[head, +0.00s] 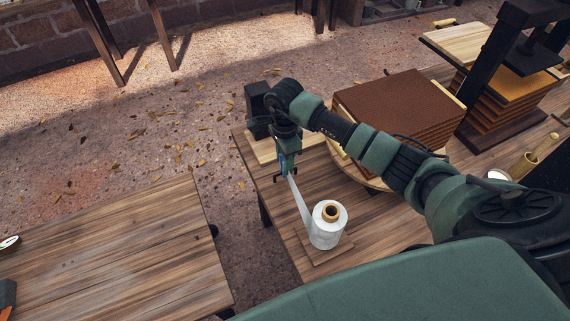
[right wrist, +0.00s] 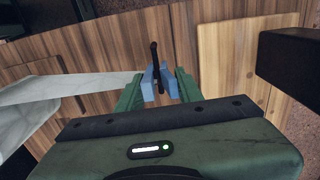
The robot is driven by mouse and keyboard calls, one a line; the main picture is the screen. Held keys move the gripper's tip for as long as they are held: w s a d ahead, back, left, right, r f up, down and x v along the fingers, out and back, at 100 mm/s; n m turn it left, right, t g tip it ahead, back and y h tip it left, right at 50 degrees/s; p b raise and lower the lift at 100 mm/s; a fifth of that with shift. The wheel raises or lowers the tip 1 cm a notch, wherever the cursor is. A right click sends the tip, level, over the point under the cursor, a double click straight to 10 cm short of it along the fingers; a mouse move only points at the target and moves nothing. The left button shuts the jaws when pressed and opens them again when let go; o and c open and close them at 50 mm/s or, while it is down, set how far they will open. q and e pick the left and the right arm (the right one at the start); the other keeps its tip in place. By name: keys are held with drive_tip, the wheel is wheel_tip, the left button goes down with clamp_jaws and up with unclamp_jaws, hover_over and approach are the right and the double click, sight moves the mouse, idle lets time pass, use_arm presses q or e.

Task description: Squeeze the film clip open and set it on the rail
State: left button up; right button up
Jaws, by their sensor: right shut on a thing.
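My right gripper (head: 287,173) hangs over the far left end of the wooden table. It is shut on the blue film clip (head: 283,160); the clip's two blue sides also show between my fingers in the right wrist view (right wrist: 147,83). A thin black bar (right wrist: 155,62) runs between those blue sides. I cannot tell whether it is the rail or part of the clip. White film (head: 304,206) stretches from the film roll (head: 327,228) up to the clip. How the clip meets the film is too small to tell. My left gripper is not in view.
The roll stands on a small wooden board (head: 313,255). A black block (head: 257,101) and a pale board (head: 265,150) lie beyond my gripper. Stacked brown sheets (head: 390,112) and a black press (head: 490,70) stand to the right. Another table (head: 120,255) is left, across a gap.

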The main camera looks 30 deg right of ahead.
drive_tip(key=shift+c, duration=1.1)
drive_tip(key=shift+s, duration=0.1)
drive_tip(key=c, duration=0.3)
drive_tip(key=shift+r, duration=0.1)
drive_tip(key=shift+r+p, duration=1.3)
drive_tip(key=shift+r, duration=1.15)
